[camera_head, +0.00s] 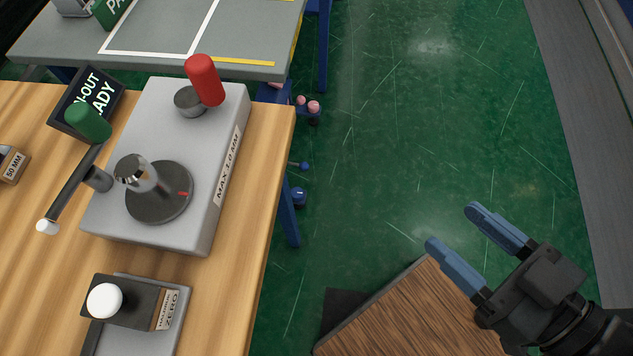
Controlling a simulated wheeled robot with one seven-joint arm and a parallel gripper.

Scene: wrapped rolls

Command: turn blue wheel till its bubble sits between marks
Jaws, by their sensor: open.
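My gripper (454,227) is at the lower right with two blue-grey fingers spread apart and nothing between them. It is over the green floor, well right of the wooden bench. A small round blue part (299,197) shows low beside the bench's right edge, partly hidden by it. A smaller blue knob (304,165) on a thin stem is just above it. I cannot tell whether either is the blue wheel. I cannot make out a bubble or its marks.
The wooden bench (245,270) at left bears a grey box (130,215) with a dial, a lever and a red knob (205,80). A grey table (150,50) stands behind. A brown wooden surface (410,320) is below my gripper. Green floor (400,130) is open.

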